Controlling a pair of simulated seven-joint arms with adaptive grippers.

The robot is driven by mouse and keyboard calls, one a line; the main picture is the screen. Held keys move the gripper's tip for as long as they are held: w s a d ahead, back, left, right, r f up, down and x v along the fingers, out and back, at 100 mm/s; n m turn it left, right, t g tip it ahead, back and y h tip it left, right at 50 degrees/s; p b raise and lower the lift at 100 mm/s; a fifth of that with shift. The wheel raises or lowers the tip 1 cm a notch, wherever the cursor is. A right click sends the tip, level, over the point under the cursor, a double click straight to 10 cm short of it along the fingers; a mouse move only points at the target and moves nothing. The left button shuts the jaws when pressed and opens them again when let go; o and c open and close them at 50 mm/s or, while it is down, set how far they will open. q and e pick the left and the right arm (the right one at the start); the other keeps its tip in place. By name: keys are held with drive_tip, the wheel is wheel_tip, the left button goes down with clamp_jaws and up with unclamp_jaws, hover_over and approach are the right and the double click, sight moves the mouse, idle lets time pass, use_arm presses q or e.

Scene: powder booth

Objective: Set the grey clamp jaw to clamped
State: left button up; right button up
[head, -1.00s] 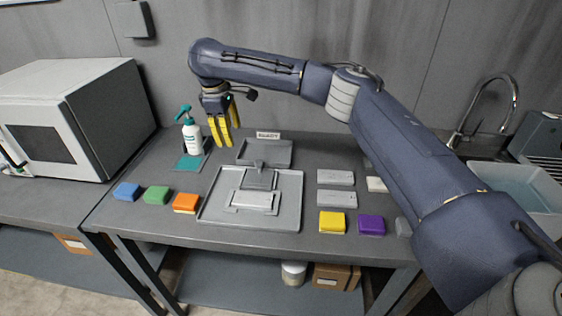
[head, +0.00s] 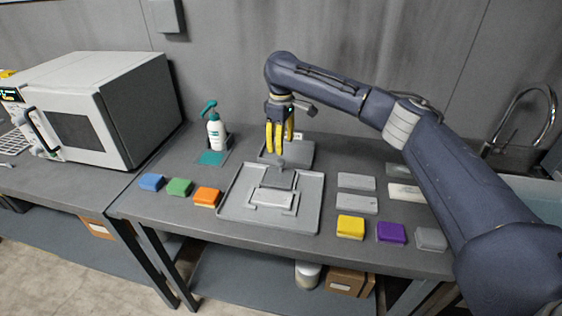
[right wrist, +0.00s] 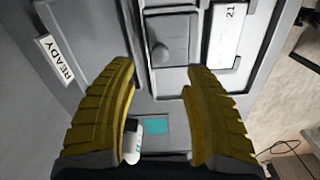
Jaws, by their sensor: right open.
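The grey clamp jaw (head: 285,180) is a flat plate with a round knob (head: 280,163) at its back edge, set in a grey tray (head: 231,205) on the bench. A pale block (head: 272,196) lies in front of the jaw. My right gripper (head: 279,151) points down above the back of the jaw, near the knob, with yellow fingers. In the right wrist view the gripper (right wrist: 158,75) is open and empty, with the jaw (right wrist: 170,28) and its knob (right wrist: 162,53) beyond the fingertips. I cannot tell touching from apart. My left gripper is not in view.
A READY label (right wrist: 55,59) marks a second grey tray (head: 304,160) behind. A pump bottle (head: 215,130) stands left. Blue (head: 151,182), green (head: 179,187) and orange (head: 206,197) blocks lie left; yellow (head: 350,227) and purple (head: 391,232) blocks lie right.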

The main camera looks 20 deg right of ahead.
sight(281, 161)
wheel_tip(281, 161, down, 8)
drive_tip(key=shift+r, duration=0.2)
idle(0.4)
clamp_jaws()
idle(0.4)
